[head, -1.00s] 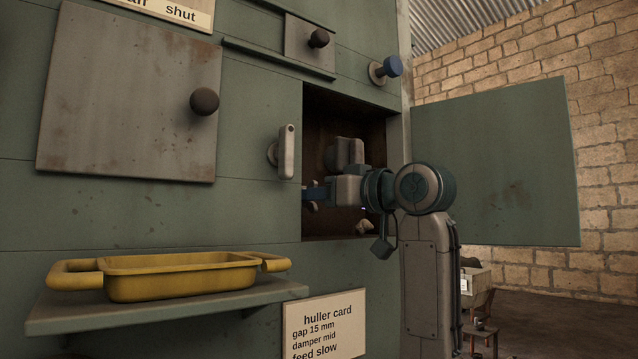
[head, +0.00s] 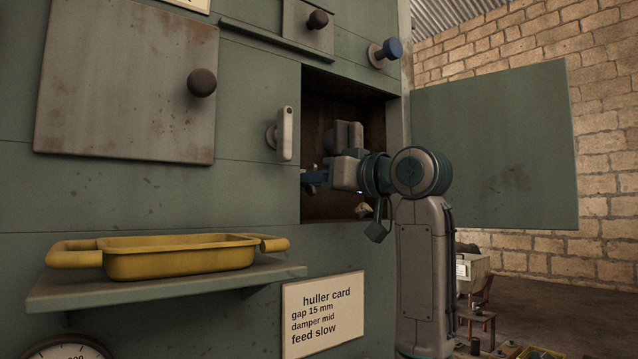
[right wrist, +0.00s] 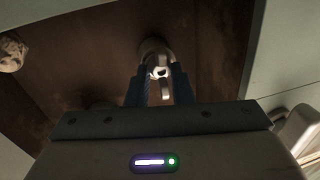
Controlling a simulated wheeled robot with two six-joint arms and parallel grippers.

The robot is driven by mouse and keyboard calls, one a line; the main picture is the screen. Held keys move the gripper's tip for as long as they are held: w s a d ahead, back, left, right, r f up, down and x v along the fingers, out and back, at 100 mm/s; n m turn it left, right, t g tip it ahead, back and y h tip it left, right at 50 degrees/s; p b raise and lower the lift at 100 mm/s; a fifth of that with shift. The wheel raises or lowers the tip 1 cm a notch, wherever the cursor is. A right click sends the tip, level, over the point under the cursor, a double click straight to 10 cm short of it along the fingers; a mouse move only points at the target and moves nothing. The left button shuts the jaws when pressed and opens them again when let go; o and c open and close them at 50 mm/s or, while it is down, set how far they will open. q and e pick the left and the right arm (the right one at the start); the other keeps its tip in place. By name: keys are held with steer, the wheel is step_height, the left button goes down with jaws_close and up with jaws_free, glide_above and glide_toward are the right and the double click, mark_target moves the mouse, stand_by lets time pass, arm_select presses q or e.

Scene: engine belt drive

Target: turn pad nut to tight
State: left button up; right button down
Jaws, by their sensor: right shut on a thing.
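The pad nut (right wrist: 162,72), a small pale metal piece with wing-like ends, is inside the open compartment in the machine's front. In the right wrist view it sits on a round boss between my two dark fingers. My right gripper (right wrist: 159,76) is shut on the nut. In the head view my right gripper (head: 313,178) reaches leftward into the compartment (head: 318,105), and its fingers mostly hide the nut. How tight the nut is cannot be told. My left gripper is not in view.
The compartment's green door (head: 490,145) stands open at the right. A pale lump (head: 363,210) lies low in the compartment. A grey latch handle (head: 285,133) stands left of the opening. A yellow tray (head: 180,260) rests on a shelf (head: 70,292) at lower left.

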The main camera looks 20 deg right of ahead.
steer(key=m+b, duration=0.2)
steer(key=m, duration=0.1)
steer(key=shift+f+b, duration=0.35)
steer(key=shift+b, duration=0.05)
steer(key=m+t+b, duration=0.1)
steer(key=m+b, duration=0.3)
steer(key=m, duration=0.2)
steer(key=shift+f, duration=0.1)
steer(key=m+t+b, duration=0.1)
steer(key=m+b, duration=0.2)
steer(key=m, duration=0.2)
steer(key=shift+s+a+h+b, duration=0.1)
steer(key=shift+a+h+b, duration=0.05)
steer(key=shift+h+b, duration=0.25)
steer(key=shift+m+t+h+b, duration=0.3)
steer(key=shift+m+b, duration=0.35)
steer(key=shift+m, duration=0.65)
steer(key=shift+m+t+h+b, duration=0.2)
steer(key=shift+m+h+b, duration=0.3)
steer(key=shift+m, duration=0.8)
steer(key=c, duration=1.3)
jaws_free()
